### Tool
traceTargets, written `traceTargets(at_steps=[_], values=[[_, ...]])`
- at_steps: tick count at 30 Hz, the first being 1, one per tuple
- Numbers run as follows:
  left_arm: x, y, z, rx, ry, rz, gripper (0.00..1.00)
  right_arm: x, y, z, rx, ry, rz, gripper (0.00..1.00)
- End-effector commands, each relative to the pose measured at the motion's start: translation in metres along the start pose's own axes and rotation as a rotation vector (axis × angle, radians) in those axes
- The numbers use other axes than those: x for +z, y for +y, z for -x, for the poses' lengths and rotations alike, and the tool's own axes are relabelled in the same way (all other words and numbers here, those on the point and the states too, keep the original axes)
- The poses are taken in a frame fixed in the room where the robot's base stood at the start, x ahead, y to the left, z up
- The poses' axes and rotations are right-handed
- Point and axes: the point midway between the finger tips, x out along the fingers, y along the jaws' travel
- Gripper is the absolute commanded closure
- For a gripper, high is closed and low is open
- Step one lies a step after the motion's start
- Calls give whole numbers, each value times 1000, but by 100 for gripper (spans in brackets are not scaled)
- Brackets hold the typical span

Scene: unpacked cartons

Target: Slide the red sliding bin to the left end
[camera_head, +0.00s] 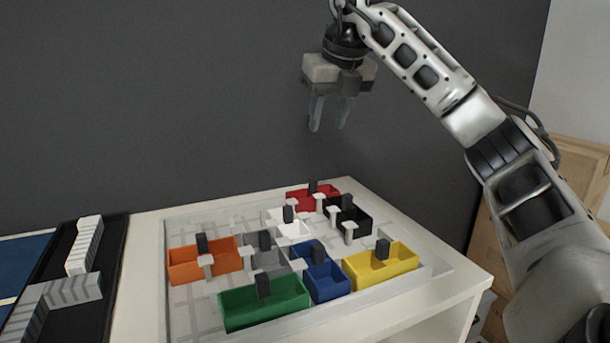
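The red sliding bin (300,199) sits at the back right of the white sliding board (190,330), with a dark handle post on it. A white bin (294,232) is just to its front left, and a black bin (358,217) is to its front right. My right gripper (329,128) hangs in the air above the red bin, fingers pointing down. Its two fingers are apart with nothing between them. My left gripper is not in view.
Orange (185,268), grey (266,261), blue (330,284), green (240,308) and yellow (398,262) bins share the board, with several white pegs among them. A black tray (112,262) with grey stepped pieces lies at left. A dark wall (150,100) stands behind.

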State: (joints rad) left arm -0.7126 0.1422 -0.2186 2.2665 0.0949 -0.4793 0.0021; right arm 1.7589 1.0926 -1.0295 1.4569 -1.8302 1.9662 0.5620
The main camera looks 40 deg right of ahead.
Motion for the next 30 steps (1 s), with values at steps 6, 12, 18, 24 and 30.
traceTargets(at_steps=[6,12,18,24,30], values=[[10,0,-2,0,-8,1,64,-2,1,-46,0,5,4,64],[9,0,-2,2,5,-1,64,-2,1,-90,1,5,4,64],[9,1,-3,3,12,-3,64,-1,2,-126,3,3,5,64],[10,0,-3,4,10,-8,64,-1,2,-144,3,1,5,64],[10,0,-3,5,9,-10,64,0,2,-148,4,0,6,64]])
